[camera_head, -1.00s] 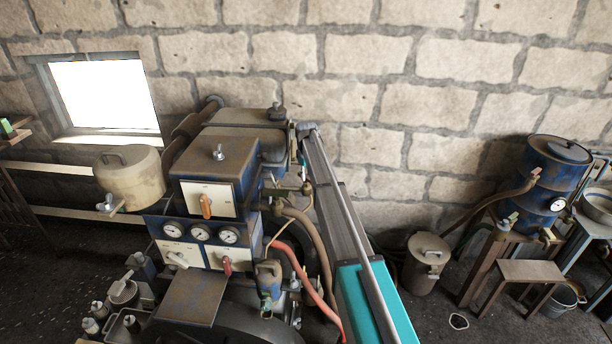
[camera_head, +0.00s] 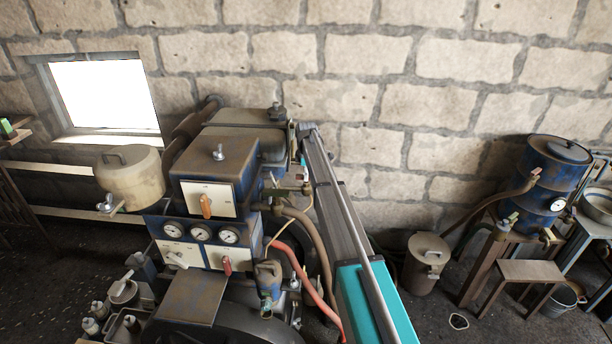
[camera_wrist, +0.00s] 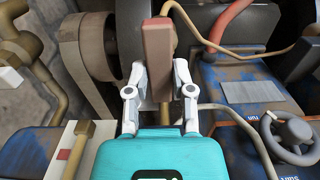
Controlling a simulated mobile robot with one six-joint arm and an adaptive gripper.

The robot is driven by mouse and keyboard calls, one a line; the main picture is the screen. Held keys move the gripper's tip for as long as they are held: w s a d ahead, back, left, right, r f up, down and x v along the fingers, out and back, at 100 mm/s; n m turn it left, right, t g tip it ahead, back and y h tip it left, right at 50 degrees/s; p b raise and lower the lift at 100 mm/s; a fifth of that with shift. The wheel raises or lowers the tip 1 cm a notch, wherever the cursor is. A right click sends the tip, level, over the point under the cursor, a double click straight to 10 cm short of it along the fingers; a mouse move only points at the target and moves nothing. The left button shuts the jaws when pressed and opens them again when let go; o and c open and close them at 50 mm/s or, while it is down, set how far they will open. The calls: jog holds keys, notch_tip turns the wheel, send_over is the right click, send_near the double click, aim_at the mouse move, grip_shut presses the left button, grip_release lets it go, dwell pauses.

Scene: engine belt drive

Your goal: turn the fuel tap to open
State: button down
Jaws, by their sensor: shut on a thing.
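In the wrist view, a brown lever with a reddish end (camera_wrist: 157,38) stands upright in the picture between my fingers. It looks like the handle of the fuel tap, but its pivot and any open mark on it are hidden. My gripper (camera_wrist: 159,76) is shut on this lever, with one white finger on each side. In the head view, my arm reaches to the right side of the blue engine (camera_head: 218,165). The gripper is small and partly hidden there, and the lever cannot be made out.
In the wrist view, a grey handwheel (camera_wrist: 290,136) lies to the right and an olive lever on a white plate (camera_wrist: 76,150) to the left. A tan hose (camera_wrist: 225,50) passes close behind the held lever. A blue drum (camera_head: 552,175) stands far right in the head view.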

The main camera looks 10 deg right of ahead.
dwell(0.4)
jog(key=shift+c, duration=2.4)
grip_release()
jog(key=shift+m, duration=0.4)
jog(key=m, duration=0.3)
jog(key=shift+m, duration=0.3)
jog(key=m, duration=0.5)
jog(key=shift+r+p, duration=0.3)
notch_tip(320, 180, up, 13)
jog(key=p, duration=1.3)
jog(key=s+f+m+b, duration=0.6)
jog(key=s+f+b, duration=2.1)
jog(key=f+b, duration=0.1)
jog(key=shift+m, duration=0.3)
